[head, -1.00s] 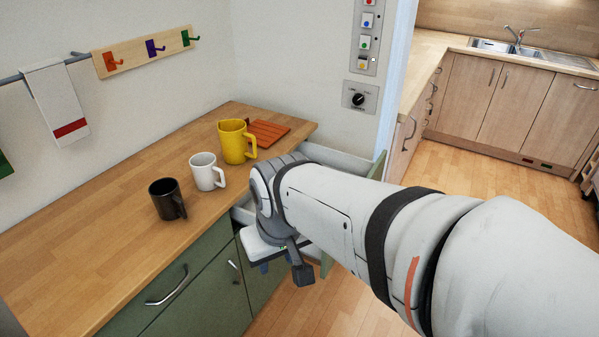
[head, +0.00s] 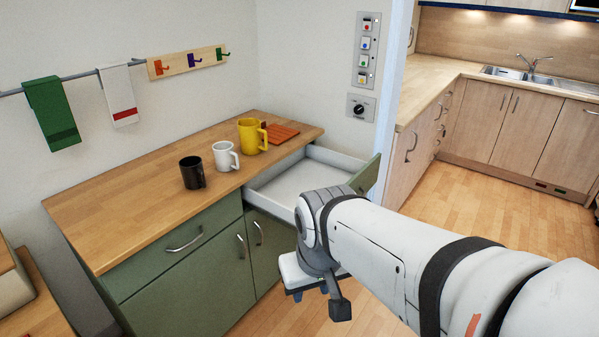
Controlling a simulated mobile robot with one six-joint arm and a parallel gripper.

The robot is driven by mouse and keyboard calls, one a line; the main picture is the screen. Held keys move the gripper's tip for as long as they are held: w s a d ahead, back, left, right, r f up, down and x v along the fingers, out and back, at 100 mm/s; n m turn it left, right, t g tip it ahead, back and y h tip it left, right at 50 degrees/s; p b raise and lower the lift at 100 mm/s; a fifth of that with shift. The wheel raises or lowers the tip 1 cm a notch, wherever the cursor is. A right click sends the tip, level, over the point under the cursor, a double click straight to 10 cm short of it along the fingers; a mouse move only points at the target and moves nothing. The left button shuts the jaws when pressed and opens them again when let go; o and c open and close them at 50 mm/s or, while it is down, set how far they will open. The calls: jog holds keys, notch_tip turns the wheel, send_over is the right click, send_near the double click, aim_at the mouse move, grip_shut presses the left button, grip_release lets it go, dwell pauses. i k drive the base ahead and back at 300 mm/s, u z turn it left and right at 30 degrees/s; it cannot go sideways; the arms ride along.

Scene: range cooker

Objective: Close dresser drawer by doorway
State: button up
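The green dresser (head: 190,285) with a wooden top stands against the wall, left of the doorway. Its right-hand drawer (head: 290,182), nearest the doorway, is pulled far out; its white inside looks empty and its green front (head: 365,175) faces right. The left drawer (head: 160,252) is shut. My gripper (head: 305,290) hangs below the wrist, in front of the dresser and low beside the open drawer. My arm hides part of the drawer front and its handle. The fingers are mostly hidden, so their opening does not show.
A black mug (head: 192,173), a white mug (head: 225,157), a yellow mug (head: 249,137) and an orange-brown slatted board (head: 280,134) sit on the dresser top. A switch panel (head: 367,52) is on the wall. Wooden floor (head: 445,205) lies open toward the kitchen counter (head: 425,108).

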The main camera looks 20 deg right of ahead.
aim_at(275, 193)
jog(key=z, duration=0.65)
jog(key=i, duration=1.2)
jog(key=u, duration=1)
jog(key=k, duration=0.95)
jog(key=z, duration=0.95)
jog(key=i, duration=1)
